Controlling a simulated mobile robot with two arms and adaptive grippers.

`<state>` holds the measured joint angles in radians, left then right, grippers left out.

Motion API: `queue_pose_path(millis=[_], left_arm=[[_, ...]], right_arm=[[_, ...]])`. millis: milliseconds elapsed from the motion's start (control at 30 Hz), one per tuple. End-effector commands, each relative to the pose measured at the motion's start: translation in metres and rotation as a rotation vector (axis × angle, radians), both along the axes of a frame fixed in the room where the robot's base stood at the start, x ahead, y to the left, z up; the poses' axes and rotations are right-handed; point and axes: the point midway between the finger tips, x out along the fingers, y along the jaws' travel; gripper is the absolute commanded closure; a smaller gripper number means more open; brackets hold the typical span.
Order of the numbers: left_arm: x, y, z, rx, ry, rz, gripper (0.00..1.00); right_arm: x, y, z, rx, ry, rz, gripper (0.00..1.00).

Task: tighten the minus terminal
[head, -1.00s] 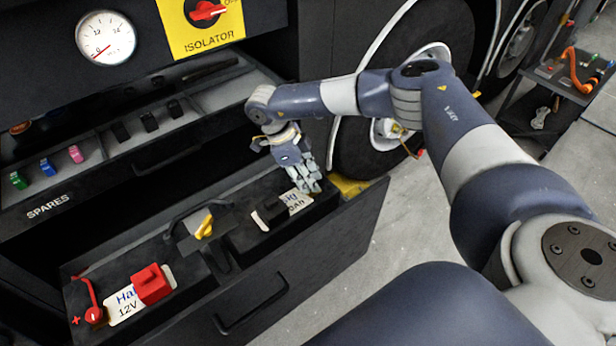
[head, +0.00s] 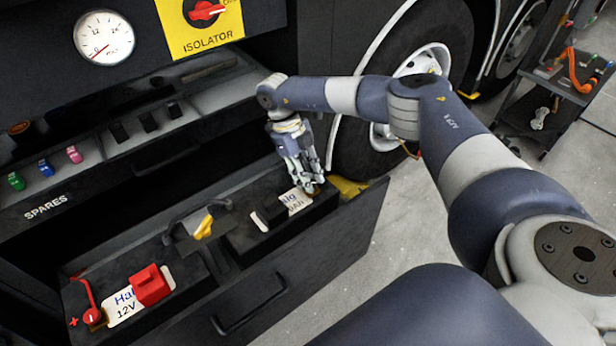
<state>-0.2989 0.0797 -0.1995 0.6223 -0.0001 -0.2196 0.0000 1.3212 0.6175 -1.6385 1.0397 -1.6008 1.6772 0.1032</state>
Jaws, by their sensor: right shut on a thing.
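My right gripper (head: 313,190) points down at the far right end of the right-hand battery (head: 262,236) in the open drawer. Its fingers are shut on the minus terminal, which they almost wholly hide; only a small brownish bit shows at the fingertips. The battery has a partly covered white label (head: 296,202) and a black cover block (head: 267,219) on top. The left-hand battery has a red plus terminal (head: 94,316) with a red cable, a white 12V label (head: 122,308) and a red cover (head: 151,285). My left gripper is not in view.
A yellow piece (head: 204,227) stands between the batteries, near a black cable loop. Above are the spares tray (head: 90,190) with coloured fuses, the gauge (head: 103,38) and the isolator switch (head: 205,12). A wheel stands behind my arm.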

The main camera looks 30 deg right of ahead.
Motion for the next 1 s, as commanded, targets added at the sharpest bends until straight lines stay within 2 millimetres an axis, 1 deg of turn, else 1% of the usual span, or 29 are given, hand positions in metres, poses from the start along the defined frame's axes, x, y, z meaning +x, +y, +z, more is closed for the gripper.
queue_pose_path(millis=[467,800,1000], left_arm=[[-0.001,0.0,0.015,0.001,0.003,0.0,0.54],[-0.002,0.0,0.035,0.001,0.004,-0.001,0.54],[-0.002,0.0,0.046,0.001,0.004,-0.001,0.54]], right_arm=[[0.001,-0.005,0.002,0.001,-0.003,-0.455,0.98],[0.0,-0.008,0.004,0.002,-0.002,-0.764,0.98],[0.0,-0.009,0.003,0.001,-0.004,-0.905,0.98]])
